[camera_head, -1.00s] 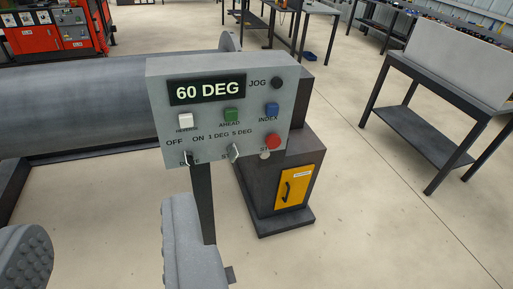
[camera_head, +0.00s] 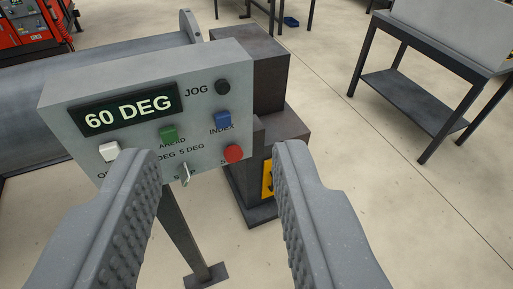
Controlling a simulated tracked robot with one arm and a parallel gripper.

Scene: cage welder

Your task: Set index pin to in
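A grey control box (camera_head: 60,125) stands on a dark post at the left. Its display reads 60 DEG. A blue button (camera_head: 222,119) sits above the label INDEX at the right of its face. No part labelled as an index pin can be made out. My gripper (camera_head: 218,153) is open and empty, with its two ribbed grey fingers wide apart. In the picture, the left fingertip covers the box's lower left part. The right fingertip lies to the right of the box. I cannot tell whether either touches anything.
The box also bears a black JOG knob (camera_head: 222,87), a green button (camera_head: 168,134), a white button (camera_head: 109,151), a red button (camera_head: 233,154) and a small lever (camera_head: 185,175). A dark pedestal (camera_head: 262,70) stands behind. Floor is clear toward the right-hand table (camera_head: 425,88).

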